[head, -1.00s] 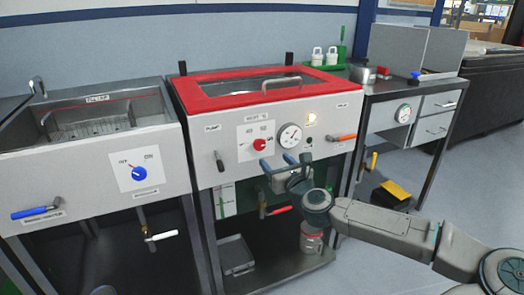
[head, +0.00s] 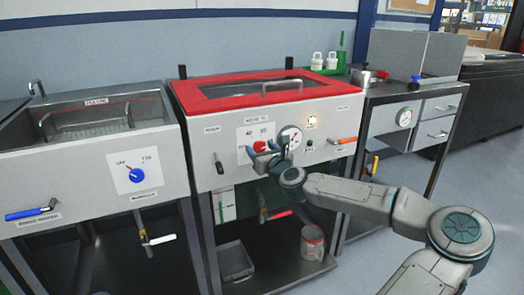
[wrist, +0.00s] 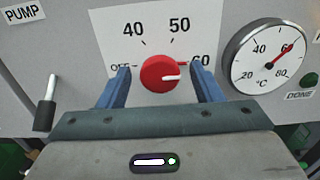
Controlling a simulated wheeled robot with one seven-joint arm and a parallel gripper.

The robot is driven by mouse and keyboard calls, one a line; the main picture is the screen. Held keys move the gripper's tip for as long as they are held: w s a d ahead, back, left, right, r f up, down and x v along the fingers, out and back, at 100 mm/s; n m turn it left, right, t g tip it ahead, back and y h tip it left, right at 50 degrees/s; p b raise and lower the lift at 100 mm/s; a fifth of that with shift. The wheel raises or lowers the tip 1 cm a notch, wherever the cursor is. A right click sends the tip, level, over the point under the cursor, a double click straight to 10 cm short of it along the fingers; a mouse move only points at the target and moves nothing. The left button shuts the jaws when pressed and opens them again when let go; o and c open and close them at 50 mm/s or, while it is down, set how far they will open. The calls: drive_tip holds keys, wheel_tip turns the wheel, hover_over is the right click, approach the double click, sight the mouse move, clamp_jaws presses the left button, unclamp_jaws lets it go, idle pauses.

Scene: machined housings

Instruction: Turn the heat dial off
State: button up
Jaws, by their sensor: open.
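The red heat dial (wrist: 161,74) sits on a white plate marked OFF, 40, 50 and 60 on the front of the red-lidded machine. Its white pointer faces right, toward 60. The dial also shows in the head view (head: 260,147). My gripper (wrist: 161,88) is open, with one blue finger left of the dial and one right of it. In the wrist view a gap shows between each finger and the dial. I cannot tell how deep the fingers reach. In the head view my gripper (head: 263,155) partly covers the dial plate.
A black PUMP lever (wrist: 47,102) is at left. The lit lamp (head: 312,120) and an orange-handled lever (head: 343,141) are further right. Another sink unit with a blue dial (head: 137,175) stands left.

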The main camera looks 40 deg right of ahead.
drive_tip(key=c, duration=1)
